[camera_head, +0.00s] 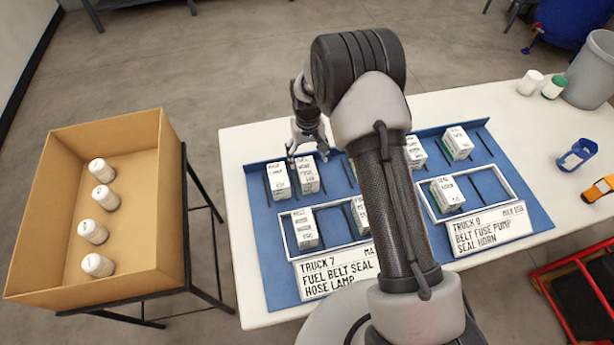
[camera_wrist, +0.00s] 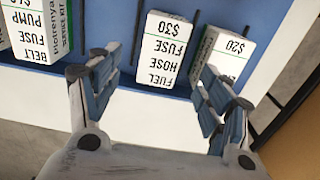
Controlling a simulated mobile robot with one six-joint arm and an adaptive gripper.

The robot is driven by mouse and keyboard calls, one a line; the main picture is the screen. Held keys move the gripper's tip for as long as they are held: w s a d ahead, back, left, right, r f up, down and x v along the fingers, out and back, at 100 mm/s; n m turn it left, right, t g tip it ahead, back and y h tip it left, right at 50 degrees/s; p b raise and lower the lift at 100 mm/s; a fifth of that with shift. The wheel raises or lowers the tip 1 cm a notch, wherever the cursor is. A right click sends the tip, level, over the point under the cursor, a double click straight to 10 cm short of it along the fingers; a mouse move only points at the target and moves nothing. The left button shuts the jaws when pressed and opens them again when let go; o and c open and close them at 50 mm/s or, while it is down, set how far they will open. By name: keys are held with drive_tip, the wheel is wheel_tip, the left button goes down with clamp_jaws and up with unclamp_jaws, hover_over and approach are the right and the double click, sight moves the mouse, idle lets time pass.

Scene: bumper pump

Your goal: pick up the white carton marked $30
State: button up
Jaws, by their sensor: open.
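The white carton marked $30 (camera_wrist: 163,52) stands in the wrist view with its label upside down, reading FUEL, HOSE, FUSE. In the head view it appears to be the second carton from the left (camera_head: 309,180) in the far row on the blue mat. My gripper (camera_wrist: 160,72) is open and empty, its two fingers spread on either side of the carton's near end in the wrist view. In the head view my gripper (camera_head: 308,157) hangs at the far side of that carton. I cannot tell whether a finger touches it.
A carton marked $20 (camera_wrist: 222,50) stands close beside the right finger. A BELT FUSE PUMP carton (camera_wrist: 36,30) is to the left. Thin dark dividers separate the places on the blue mat (camera_head: 262,240). A cardboard box (camera_head: 150,200) with white bottles stands left of the table.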

sight(307, 169)
wheel_tip(307, 169, down, 8)
drive_tip(key=shift+s+a+f+b, duration=0.1)
drive_tip(key=shift+f+b, duration=0.05)
drive_tip(key=shift+b, duration=0.8)
drive_tip(key=shift+c, duration=0.4)
drive_tip(key=c, duration=1.3)
